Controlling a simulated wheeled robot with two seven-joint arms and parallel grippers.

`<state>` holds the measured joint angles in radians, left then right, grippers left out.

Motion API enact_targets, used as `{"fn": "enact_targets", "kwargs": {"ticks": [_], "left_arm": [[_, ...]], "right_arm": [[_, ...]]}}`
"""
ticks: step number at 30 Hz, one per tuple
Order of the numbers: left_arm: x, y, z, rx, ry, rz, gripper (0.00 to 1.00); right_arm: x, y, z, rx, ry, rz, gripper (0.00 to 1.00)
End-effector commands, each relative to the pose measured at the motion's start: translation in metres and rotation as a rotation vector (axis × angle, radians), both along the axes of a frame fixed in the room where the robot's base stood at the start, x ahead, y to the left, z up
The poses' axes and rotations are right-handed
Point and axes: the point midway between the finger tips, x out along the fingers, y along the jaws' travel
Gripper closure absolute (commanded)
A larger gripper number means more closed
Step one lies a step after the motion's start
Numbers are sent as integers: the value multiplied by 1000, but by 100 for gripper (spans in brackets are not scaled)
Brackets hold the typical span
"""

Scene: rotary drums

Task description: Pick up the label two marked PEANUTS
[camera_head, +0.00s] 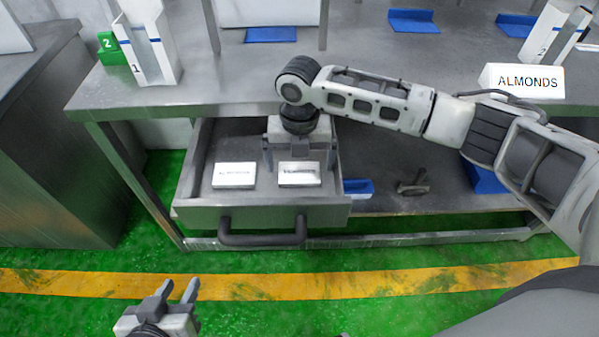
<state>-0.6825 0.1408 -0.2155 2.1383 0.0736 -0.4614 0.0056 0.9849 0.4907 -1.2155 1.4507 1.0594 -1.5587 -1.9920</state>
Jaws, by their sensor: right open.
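Two small white labels lie flat side by side in the open drawer (212,213). The left label (234,175) and the right label (299,174) carry dark print too small to read surely, so I cannot tell which says PEANUTS. My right gripper (299,163) reaches down into the drawer, its fingers apart on either side of the right label's far part. I cannot tell if they touch it. My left gripper (177,290) is low at the bottom left, open and empty, well in front of the drawer.
The drawer hangs under a metal table (225,95) and has a dark handle (262,238). A dark object (412,183) lies on the lower shelf.

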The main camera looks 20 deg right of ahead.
Motion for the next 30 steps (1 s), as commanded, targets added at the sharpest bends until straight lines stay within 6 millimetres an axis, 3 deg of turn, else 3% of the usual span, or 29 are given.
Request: {"fn": "enact_targets", "kwargs": {"ticks": [5,13,17,18,30], "left_arm": [[1,0,0,-1,-3,0,64],[1,0,0,-2,-4,1,64],[1,0,0,-2,-4,1,64],[1,0,0,-2,-5,1,64],[1,0,1,-2,-5,1,64]], "right_arm": [[0,0,-21,-1,0,-1,0],[0,0,-23,0,-1,0,0],[0,0,-23,0,-1,0,36],[0,0,-23,0,-1,0,41],[0,0,-17,0,-2,-1,41]]}}
